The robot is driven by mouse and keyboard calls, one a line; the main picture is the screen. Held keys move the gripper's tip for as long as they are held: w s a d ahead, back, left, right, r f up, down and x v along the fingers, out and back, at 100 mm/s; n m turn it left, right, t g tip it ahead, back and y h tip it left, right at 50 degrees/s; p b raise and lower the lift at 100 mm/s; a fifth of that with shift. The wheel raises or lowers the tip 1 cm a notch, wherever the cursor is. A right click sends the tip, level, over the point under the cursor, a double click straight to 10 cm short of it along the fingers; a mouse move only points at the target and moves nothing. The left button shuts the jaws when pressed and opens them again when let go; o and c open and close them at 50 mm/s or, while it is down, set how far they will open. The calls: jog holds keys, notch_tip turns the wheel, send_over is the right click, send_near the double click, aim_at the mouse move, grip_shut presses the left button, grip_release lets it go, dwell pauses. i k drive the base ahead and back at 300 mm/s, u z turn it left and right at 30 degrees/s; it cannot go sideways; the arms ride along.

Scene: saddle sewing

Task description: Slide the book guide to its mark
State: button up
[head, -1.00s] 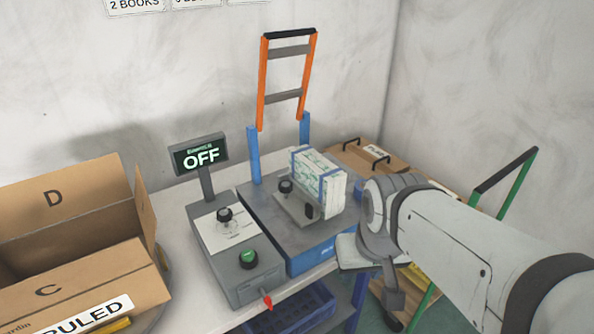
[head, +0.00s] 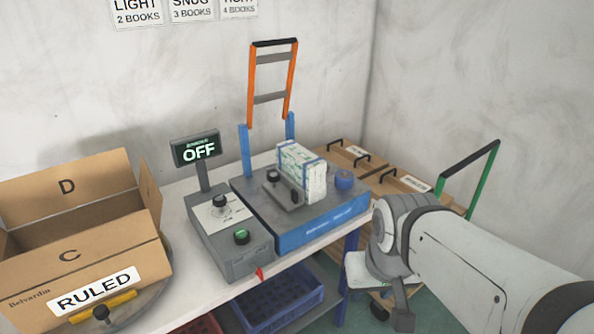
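The book guide appears to be the small grey bracket with a black knob (head: 285,190) on the flat grey machine bed (head: 252,205). It stands against the near-left side of a white-and-green block of books (head: 313,181) with blue edges. I cannot make out the guide's mark. My gripper (head: 378,285) hangs beyond the right front corner of the bench, apart from the guide and lower in the picture. My wrist partly hides it, and its fingers do not show clearly.
A grey control box (head: 240,262) with a green button and an OFF display (head: 196,149) stands left of the bed. A RULED carton (head: 35,268) is at far left. A wooden-topped cart (head: 390,180) stands behind my arm.

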aim_at(287, 193)
jog(key=z, duration=0.05)
jog(key=i, duration=1)
